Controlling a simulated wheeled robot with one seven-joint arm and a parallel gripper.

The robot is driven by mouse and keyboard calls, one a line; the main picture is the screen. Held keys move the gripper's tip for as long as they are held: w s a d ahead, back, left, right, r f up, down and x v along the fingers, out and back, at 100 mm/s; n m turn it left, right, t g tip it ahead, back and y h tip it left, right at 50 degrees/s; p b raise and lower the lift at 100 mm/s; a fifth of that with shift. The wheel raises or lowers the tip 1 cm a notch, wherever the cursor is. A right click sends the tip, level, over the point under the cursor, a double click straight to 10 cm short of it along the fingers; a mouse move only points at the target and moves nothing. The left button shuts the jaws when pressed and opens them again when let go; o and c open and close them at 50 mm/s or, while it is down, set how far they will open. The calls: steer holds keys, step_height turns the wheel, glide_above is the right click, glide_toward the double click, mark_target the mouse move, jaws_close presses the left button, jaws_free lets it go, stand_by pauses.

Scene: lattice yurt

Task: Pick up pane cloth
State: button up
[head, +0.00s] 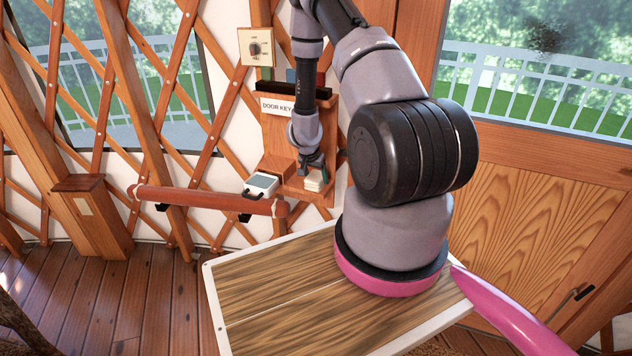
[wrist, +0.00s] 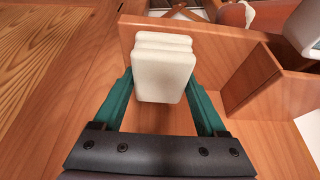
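The pane cloth appears to be a cream, folded, block-like stack (head: 316,180) at the front of the wooden wall shelf, right of the grey device. In the wrist view the cloth (wrist: 164,68) is upright between the two green fingers. My gripper (head: 313,163) points down at it in the head view; its fingers also show in the wrist view (wrist: 162,85). The fingers are apart, one at each side of the cloth. The cloth hides the fingertips, so I cannot tell whether they press on it. I cannot see a gap beneath the cloth.
A grey device (head: 262,185) sits left of the cloth, beside a wooden holder (head: 277,166). A sign reading "DOOR KEY" (head: 278,106) is above on the board. A wooden rail (head: 208,199) crosses in front at the left. A wooden door (head: 545,220) stands at the right.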

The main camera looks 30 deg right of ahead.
mark_target(315, 176)
steer(key=shift+r, duration=0.1)
steer(key=shift+c, duration=0.2)
steer(key=shift+r, duration=0.2)
step_height(315, 176, up, 7)
steer(key=shift+s+a+f, duration=0.1)
steer(key=shift+a+f, duration=0.05)
steer(key=s+a, duration=0.5)
steer(key=s, duration=0.3)
steer(key=s+a, duration=0.6)
steer(key=s, duration=0.2)
steer(key=shift+s+f, duration=0.15)
steer(key=shift+s, duration=0.05)
